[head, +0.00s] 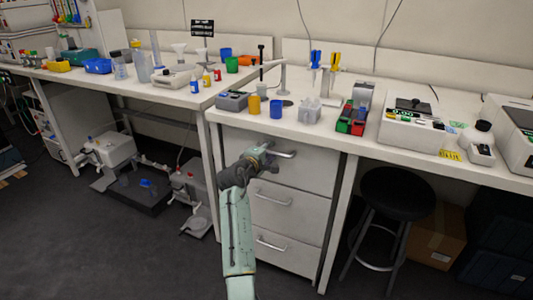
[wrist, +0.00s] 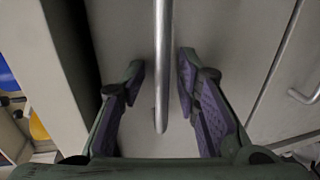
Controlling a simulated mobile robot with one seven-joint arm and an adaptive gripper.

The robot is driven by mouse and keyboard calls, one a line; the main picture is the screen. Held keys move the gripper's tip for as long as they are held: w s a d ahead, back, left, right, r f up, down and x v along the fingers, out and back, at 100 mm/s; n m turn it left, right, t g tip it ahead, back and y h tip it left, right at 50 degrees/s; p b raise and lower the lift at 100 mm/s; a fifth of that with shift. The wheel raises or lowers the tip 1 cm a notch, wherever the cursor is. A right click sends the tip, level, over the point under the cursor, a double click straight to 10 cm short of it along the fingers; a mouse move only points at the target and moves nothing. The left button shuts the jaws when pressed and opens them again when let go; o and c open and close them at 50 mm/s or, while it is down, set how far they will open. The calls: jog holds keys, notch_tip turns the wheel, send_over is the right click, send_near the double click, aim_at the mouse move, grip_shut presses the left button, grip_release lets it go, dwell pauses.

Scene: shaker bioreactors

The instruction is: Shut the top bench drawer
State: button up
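The top drawer (head: 312,162) is the uppermost of three white drawers under the bench, in the head view. Its front (wrist: 220,40) fills much of the wrist view. I cannot tell clearly how far it stands out; a dark strip runs between its front and the benchtop edge in the wrist view. Its metal bar handle (head: 285,154) also shows in the wrist view (wrist: 162,100). My gripper (head: 268,150) is at this handle. In the wrist view my gripper (wrist: 160,70) is open, one finger on each side of the bar, with visible gaps on both sides.
The lower drawers have handles too, the middle one (head: 273,198) and the bottom one (head: 270,243). A black stool (head: 398,195) stands right of the drawers. Cups, racks and instruments crowd the benchtop (head: 300,132) above. Floor at the left front is clear.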

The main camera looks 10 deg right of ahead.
jog(key=v, duration=1.2)
